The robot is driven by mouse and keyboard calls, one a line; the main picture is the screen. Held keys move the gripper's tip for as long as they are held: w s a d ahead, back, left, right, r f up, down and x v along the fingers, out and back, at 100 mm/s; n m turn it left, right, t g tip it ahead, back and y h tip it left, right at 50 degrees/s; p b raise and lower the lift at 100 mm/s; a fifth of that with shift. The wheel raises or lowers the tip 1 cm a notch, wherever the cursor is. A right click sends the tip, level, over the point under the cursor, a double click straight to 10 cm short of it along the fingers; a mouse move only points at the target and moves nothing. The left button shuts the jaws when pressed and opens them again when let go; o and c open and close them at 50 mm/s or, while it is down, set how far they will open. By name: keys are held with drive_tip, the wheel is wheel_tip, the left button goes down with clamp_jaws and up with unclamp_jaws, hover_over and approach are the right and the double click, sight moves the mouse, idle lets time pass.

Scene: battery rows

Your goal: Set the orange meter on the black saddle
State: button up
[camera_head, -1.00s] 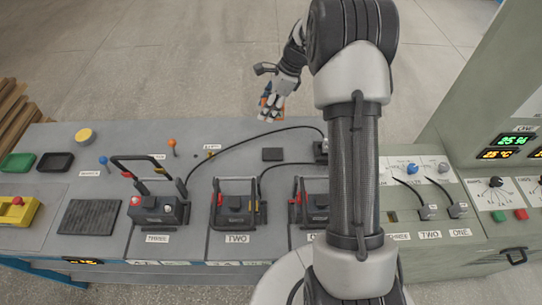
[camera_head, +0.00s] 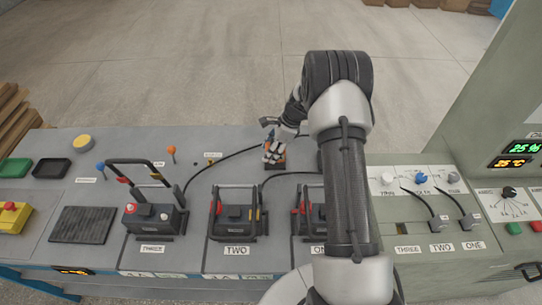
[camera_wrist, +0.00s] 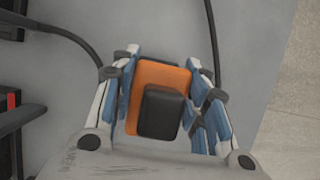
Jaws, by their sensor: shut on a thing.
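The orange meter (camera_wrist: 174,76), with a black block on its face, is between the blue-padded fingers of my gripper (camera_wrist: 160,84) in the wrist view. My gripper (camera_head: 273,153) is shut on it. In the head view, only a little orange shows between the fingers. The black saddle (camera_head: 277,166) is a small dark patch on the grey bench, directly under the gripper and mostly covered by it. I cannot tell whether the meter touches the saddle. The saddle is not distinguishable in the wrist view.
Black-handled battery units stand in front on the grey bench (camera_head: 205,178), including unit two (camera_head: 235,214) and unit three (camera_head: 150,216). Black cables (camera_head: 222,158) run close on both sides of the gripper. A cabinet with knobs and displays (camera_head: 519,155) stands right.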

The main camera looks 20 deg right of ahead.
drive_tip(key=shift+f, duration=1.25)
drive_tip(key=shift+f+b, duration=0.15)
drive_tip(key=shift+b, duration=0.15)
drive_tip(key=o, duration=1.2)
